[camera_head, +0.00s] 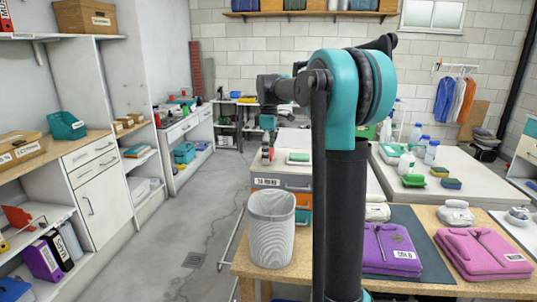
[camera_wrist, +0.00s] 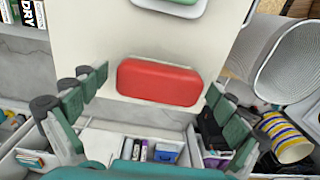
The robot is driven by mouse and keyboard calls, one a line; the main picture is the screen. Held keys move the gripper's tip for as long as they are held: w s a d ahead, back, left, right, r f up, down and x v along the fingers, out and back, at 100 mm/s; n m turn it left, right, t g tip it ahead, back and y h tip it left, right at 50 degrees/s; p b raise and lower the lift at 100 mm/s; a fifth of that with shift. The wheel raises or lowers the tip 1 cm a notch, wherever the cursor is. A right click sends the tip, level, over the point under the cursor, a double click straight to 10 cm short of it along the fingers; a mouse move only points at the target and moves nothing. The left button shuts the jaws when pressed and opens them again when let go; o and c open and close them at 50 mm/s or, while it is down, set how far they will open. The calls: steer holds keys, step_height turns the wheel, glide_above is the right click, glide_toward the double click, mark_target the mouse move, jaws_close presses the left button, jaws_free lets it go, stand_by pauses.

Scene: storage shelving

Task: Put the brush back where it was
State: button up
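No thing is clearly recognisable as the brush. A red rounded block (camera_wrist: 160,82) lies on a white top (camera_wrist: 110,30) in the wrist view, and its underside and any bristles are hidden. My gripper (camera_wrist: 158,88) is open, with its fingers spread to the left and right of the block and no visible contact. In the head view my gripper (camera_head: 267,140) is above the near left corner of the white drawer unit's top, with red (camera_head: 267,157) just below it. A green-topped white item (camera_head: 298,158) lies to the right; a green and white item (camera_wrist: 185,5) shows at the wrist view's top edge.
A grey ribbed bin (camera_head: 271,235) stands on the wooden table in front of the drawer unit. Purple (camera_head: 388,250) and pink (camera_head: 480,252) folded items lie to the right. Green brush-like or sponge-like items (camera_head: 414,181) and bottles (camera_head: 431,153) stand on the white table. The left floor is clear.

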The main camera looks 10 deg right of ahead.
steer(key=shift+r, duration=0.1)
step_height(320, 180, up, 12)
stand_by(0.6)
